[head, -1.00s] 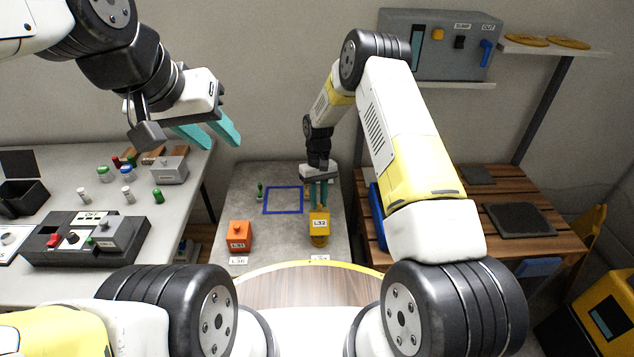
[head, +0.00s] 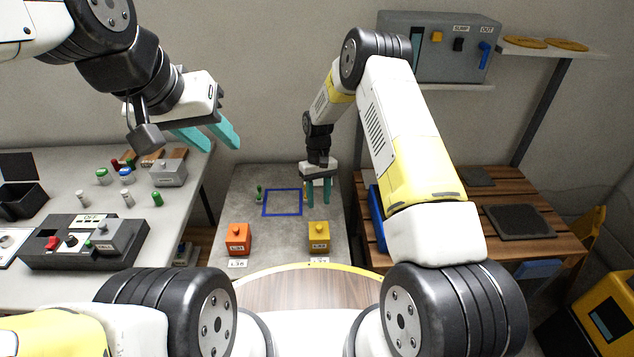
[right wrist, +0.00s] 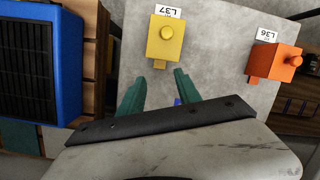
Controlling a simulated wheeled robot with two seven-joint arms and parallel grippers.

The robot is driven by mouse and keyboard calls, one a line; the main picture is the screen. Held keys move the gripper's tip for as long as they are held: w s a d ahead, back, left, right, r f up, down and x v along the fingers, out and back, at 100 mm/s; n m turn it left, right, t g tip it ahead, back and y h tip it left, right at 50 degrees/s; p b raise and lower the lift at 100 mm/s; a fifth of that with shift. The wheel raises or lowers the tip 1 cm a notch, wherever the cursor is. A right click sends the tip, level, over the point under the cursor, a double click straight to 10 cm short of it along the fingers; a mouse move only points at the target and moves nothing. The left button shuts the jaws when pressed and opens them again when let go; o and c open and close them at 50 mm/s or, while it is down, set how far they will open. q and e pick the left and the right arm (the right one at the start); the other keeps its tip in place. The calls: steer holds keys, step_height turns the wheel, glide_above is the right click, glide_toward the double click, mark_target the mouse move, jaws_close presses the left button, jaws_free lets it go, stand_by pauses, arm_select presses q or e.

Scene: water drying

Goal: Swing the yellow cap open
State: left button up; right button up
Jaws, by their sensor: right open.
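The yellow cap (head: 319,238) is a small box with a round knob on top, on the grey table by a label at the near edge. In the right wrist view the yellow cap (right wrist: 160,50) lies beyond the fingertips, with a small tab on its side towards me. My right gripper (head: 318,204) is open and empty, behind the cap and apart from it. Its spread fingers also show in the right wrist view (right wrist: 157,83). My left gripper (head: 223,148) is open and empty, raised at the upper left. I cannot tell whether the cap is partly open.
A similar orange box (head: 238,239) stands left of the yellow cap. A blue square outline (head: 282,214) and a small green piece (head: 259,194) are behind it.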

steer(key=v, duration=0.6)
steer(key=shift+r, duration=0.1)
